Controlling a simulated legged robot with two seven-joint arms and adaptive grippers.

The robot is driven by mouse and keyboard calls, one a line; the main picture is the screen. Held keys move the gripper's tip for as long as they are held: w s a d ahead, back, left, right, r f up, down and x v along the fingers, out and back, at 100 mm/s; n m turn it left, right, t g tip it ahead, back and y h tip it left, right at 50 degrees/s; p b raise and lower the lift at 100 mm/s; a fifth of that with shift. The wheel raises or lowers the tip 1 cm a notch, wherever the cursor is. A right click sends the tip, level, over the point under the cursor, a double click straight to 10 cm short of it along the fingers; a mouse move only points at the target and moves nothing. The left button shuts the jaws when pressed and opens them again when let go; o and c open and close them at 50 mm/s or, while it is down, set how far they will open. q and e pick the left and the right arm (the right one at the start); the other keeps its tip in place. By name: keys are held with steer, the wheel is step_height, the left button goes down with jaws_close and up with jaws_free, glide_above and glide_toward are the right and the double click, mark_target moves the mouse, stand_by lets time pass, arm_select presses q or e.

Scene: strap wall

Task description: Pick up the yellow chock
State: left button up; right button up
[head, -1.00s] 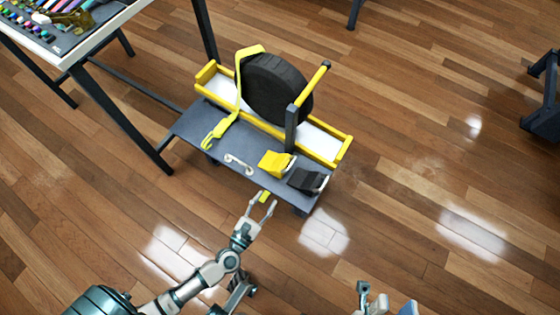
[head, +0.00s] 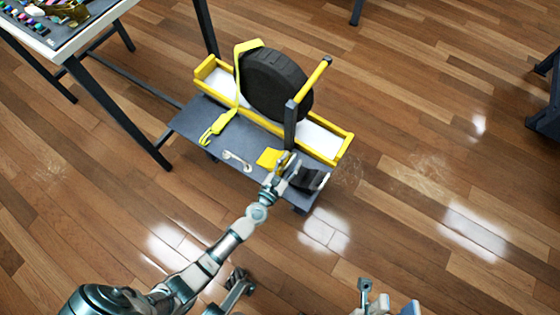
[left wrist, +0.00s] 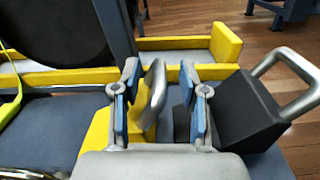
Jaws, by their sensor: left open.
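The yellow chock (head: 268,157) sits on the grey shelf, beside a black chock (head: 309,178) with a grey handle. My left gripper (head: 281,163) is at the yellow chock's right side and hides part of it. In the left wrist view, the open left fingers (left wrist: 160,92) stand on either side of the yellow chock's grey handle (left wrist: 154,84). The yellow body (left wrist: 96,138) shows behind and left of the left finger. The black chock (left wrist: 235,112) is just right of the right finger. Part of my right gripper (head: 385,303) shows at the bottom edge; its jaw state is unclear.
A black tyre (head: 275,85) stands in a yellow-edged tray (head: 325,138) behind the chocks, with a yellow strap (head: 238,80) over it. A dark post (head: 290,125) stands close behind my left gripper. A small white handle (head: 236,160) lies left on the shelf (head: 195,122).

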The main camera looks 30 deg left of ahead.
arm_select(q)
steer(key=shift+w+r, duration=0.1)
steer(key=shift+w, duration=0.05)
jaws_close()
steer(key=shift+r, duration=0.1)
